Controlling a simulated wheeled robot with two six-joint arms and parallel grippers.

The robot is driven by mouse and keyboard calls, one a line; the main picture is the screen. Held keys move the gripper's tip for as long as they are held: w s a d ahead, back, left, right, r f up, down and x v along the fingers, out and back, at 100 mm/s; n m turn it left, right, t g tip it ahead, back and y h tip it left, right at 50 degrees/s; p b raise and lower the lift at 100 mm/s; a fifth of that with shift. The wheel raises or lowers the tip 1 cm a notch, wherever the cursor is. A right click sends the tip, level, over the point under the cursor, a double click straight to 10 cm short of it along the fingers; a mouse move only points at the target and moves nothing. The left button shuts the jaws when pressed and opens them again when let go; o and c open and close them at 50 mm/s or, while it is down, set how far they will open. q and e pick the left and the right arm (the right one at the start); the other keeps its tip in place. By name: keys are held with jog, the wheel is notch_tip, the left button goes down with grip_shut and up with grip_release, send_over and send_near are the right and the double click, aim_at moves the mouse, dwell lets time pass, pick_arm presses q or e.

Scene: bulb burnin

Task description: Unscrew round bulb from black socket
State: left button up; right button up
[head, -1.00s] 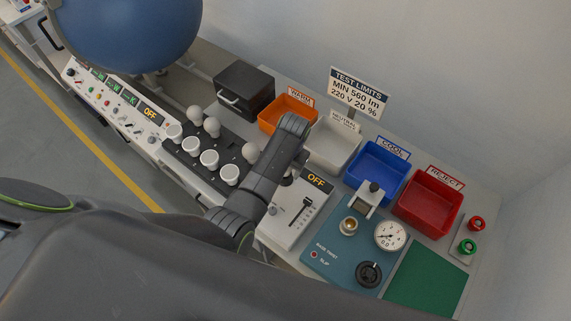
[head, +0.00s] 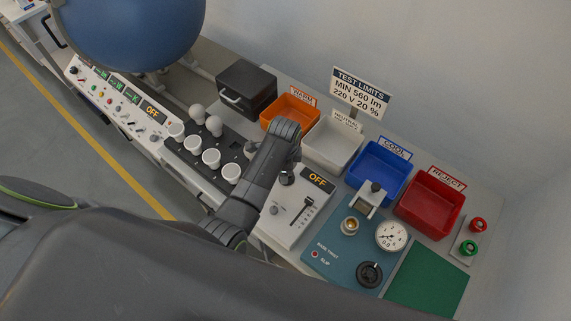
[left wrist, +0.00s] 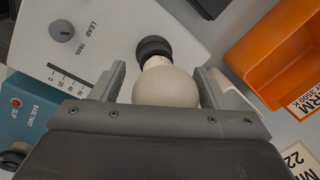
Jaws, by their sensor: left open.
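The round bulb (left wrist: 166,88) is cream white and sits in the black socket (left wrist: 155,48) on the white panel in the left wrist view. My left gripper (left wrist: 160,72) is open, with one finger on each side of the bulb. A gap seems to show at the bulb's sides, and I cannot tell whether either finger touches it. In the head view the black socket (head: 287,177) shows just beside my left arm. The bulb and the left fingertips are hidden behind that arm there. My right gripper is not in view.
The white panel (head: 290,225) has an OFF display, a slider and a knob. Orange (head: 286,112), white (head: 331,144), blue (head: 376,172) and red (head: 430,200) bins stand behind. A dark rack (head: 190,158) with white bulbs and cups lies left; a teal panel (head: 335,255) lies right.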

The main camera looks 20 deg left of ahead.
pick_arm(q)
jog(key=m, duration=0.4)
jog(key=shift+a+h, duration=0.1)
jog(key=shift+h, duration=0.2)
jog(key=m, duration=0.4)
jog(key=shift+h, duration=0.3)
jog(key=shift+c, duration=0.6)
jog(key=shift+f, duration=0.2)
jog(key=c, duration=0.8)
jog(key=shift+o, duration=0.2)
jog(key=shift+s+f+n, duration=0.1)
jog(key=shift+n, duration=0.7)
jog(key=n+y, duration=0.1)
jog(key=n, duration=0.8)
jog(key=shift+s+n+g+y, duration=0.15)
jog(key=shift+n+g+y, duration=0.15)
jog(key=n, duration=0.5)
jog(key=shift+s+a, duration=0.1)
jog(key=n+g, duration=0.1)
jog(key=n, duration=0.5)
jog(key=shift+y, duration=0.4)
